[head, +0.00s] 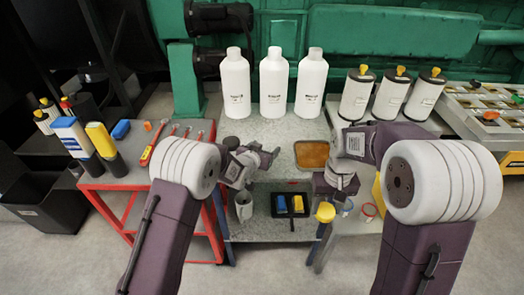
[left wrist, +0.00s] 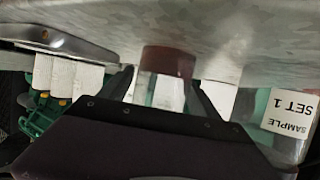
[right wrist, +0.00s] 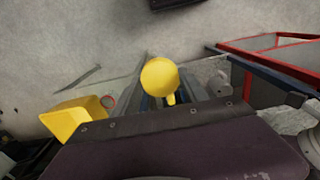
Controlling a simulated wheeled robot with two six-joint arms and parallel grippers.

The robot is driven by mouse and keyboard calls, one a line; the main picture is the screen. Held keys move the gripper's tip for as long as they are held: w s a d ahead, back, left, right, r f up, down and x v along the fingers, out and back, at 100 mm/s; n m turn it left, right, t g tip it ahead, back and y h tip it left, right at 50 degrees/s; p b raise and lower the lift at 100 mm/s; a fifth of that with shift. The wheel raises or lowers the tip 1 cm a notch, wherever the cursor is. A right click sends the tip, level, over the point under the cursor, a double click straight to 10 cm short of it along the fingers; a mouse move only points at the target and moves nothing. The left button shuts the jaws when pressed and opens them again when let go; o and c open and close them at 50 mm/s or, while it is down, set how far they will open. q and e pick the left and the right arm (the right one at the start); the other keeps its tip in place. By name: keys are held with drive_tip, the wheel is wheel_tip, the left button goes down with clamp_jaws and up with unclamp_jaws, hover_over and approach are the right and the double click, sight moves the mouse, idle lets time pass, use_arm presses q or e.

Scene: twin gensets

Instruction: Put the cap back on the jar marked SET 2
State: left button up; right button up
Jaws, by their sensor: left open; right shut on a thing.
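My right gripper (head: 327,200) points down over the bench's front edge, shut on a yellow round thing (right wrist: 160,77). It has a small tab and looks like a cap; it also shows in the head view (head: 325,213). My left gripper (head: 266,160) is low over the bench, open. In the left wrist view, which is upside down, a clear jar (left wrist: 164,88) with red-brown contents stands between the open fingers; its marking is not visible. Another jar with a label reading SAMPLE SET 1 (left wrist: 290,112) is at the right. I cannot read SET 2 anywhere.
Several white bottles (head: 273,85) stand along the back of the bench. An orange-brown shallow tray (head: 311,154) lies between my arms. A red cart (head: 115,182) with tools is at the left. A black tray (head: 290,212) sits lower in front.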

use_arm(q)
drive_tip(key=v, duration=1.2)
use_arm(e)
drive_tip(key=shift+r, duration=0.2)
use_arm(q)
drive_tip(key=s+a+f+n+g+y, duration=0.2)
drive_tip(key=s+a+f+g+y, duration=0.25)
drive_tip(key=s+a, duration=0.35)
drive_tip(key=s+a+f+n+g, duration=0.1)
drive_tip(key=s+a+g, duration=0.2)
drive_tip(key=s, duration=0.5)
drive_tip(key=s+a+f+n+g, duration=0.1)
drive_tip(key=s+a+f+g, duration=0.1)
drive_tip(key=s, duration=0.7)
drive_tip(key=shift+a+f+n+g, duration=0.15)
drive_tip(key=shift+a+n+g, duration=0.25)
drive_tip(key=shift+a+g, duration=0.55)
drive_tip(key=shift+y, duration=0.25)
use_arm(e)
drive_tip(key=shift+r, duration=0.15)
